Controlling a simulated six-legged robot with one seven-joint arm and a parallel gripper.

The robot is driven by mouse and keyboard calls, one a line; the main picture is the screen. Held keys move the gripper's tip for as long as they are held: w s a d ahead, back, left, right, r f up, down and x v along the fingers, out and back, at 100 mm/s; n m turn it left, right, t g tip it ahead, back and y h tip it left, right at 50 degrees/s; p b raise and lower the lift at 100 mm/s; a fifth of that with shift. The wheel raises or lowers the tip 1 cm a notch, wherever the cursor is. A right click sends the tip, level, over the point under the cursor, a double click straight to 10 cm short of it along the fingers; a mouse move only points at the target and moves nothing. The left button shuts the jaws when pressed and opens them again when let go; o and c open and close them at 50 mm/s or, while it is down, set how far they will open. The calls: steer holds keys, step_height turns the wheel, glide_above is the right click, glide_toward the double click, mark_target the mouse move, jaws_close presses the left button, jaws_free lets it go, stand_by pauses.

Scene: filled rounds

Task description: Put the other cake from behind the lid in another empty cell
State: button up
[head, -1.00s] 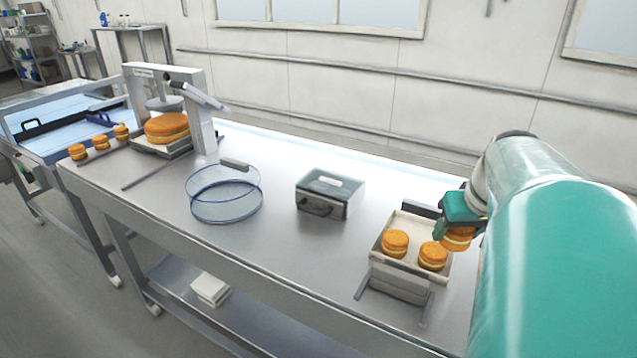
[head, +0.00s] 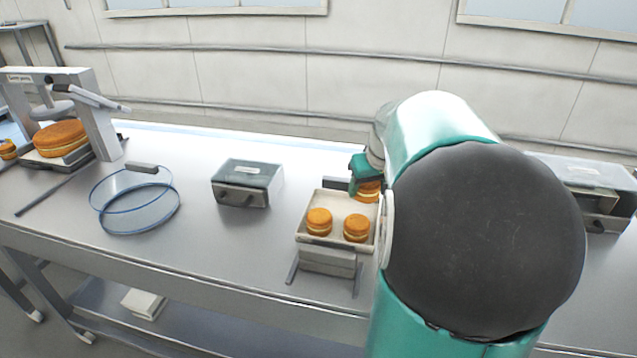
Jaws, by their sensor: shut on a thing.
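My gripper (head: 361,176), with teal fingers, is shut on a small orange cake (head: 369,190) with a pale filling layer. The cake is at the back right corner of a pale tray (head: 339,227); I cannot tell whether it touches the tray. My arm hides its right side. Two similar cakes, a left one (head: 319,221) and a right one (head: 356,228), sit in the front part of the tray. A metal box (head: 243,197) with a clear lid (head: 250,172) stands left of the tray, its inside unclear. No cells can be made out.
A blue clear ring (head: 133,212) lies on the steel table (head: 215,255). A press with a large cake (head: 60,138) stands at the far left. Another clear-lidded box (head: 602,215) stands right of my arm. The table is bare between ring and metal box.

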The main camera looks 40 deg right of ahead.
glide_above(359, 209)
steer(key=s, duration=0.2)
steer(key=f, duration=0.5)
steer(key=shift+w+a, duration=0.2)
steer(key=shift+a, duration=0.15)
steer(key=shift+f, duration=1.5)
steer(key=shift+f, duration=0.15)
steer(key=o, duration=0.4)
steer(key=shift+d, duration=0.1)
